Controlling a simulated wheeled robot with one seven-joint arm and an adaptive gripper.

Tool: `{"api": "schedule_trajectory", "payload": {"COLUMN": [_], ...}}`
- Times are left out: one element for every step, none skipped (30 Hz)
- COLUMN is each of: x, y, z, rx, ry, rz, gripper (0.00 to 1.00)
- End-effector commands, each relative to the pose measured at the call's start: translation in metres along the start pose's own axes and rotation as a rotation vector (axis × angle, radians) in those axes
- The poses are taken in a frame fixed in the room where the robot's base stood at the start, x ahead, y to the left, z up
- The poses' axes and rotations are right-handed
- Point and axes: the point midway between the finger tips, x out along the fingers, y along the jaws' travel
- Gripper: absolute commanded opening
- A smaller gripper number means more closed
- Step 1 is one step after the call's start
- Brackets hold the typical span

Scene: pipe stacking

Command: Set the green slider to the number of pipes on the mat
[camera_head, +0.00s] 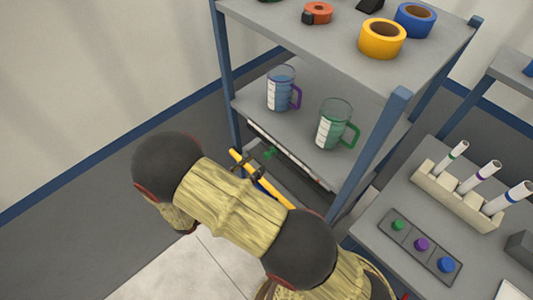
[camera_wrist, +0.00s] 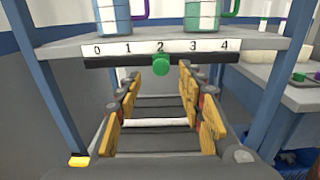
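In the head view the slider (camera_head: 269,153) shows small under the shelf's front edge. My gripper (camera_wrist: 158,82) is open, its yellow-padded fingers on either side of the knob's line and nothing seen between them. Whether a finger touches the knob I cannot tell. In the head view the gripper (camera_head: 262,168) is close to the slider, partly hidden by my arm. I cannot make out a mat with pipes.
A jug with a purple handle (camera_head: 280,92) and one with a green handle (camera_head: 334,125) stand on the shelf (camera_head: 250,108) above the scale. Tapes lie on the top shelf. At right, a table holds a rack (camera_head: 455,197) of 3 banded tubes and a button panel (camera_head: 421,245).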

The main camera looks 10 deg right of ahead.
Motion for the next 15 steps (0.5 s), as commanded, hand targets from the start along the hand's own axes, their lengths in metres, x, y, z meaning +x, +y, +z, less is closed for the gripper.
{"api": "schedule_trajectory", "payload": {"x": [0.008,0.013,0.020,0.025,0.029,0.036,0.040,0.044,0.049,0.053,0.056,0.059,0.061,0.063,0.065], "y": [-0.001,-0.001,-0.001,-0.002,-0.002,-0.002,-0.002,-0.002,-0.002,-0.002,-0.002,-0.002,-0.001,-0.001,-0.001], "z": [-0.001,-0.001,-0.001,-0.001,-0.001,-0.002,-0.002,-0.002,-0.002,-0.002,-0.002,-0.002,-0.001,-0.001,-0.001], "rx": [0.000,0.001,0.000,0.000,0.000,0.000,0.000,0.000,0.000,0.000,0.000,0.000,0.000,0.001,0.001], "ry": [0.000,0.001,0.000,0.000,0.001,0.001,0.001,0.002,0.002,0.002,0.002,0.002,0.002,0.002,0.003], "rz": [-0.005,-0.005,-0.005,-0.006,-0.006,-0.006,-0.006,-0.006,-0.005,-0.006,-0.006,-0.005,-0.004,-0.004,-0.004], "gripper": [0.39,0.39,0.39,0.39,0.39,0.39,0.39,0.39,0.39,0.39,0.39,0.39,0.39,0.39,0.39]}}
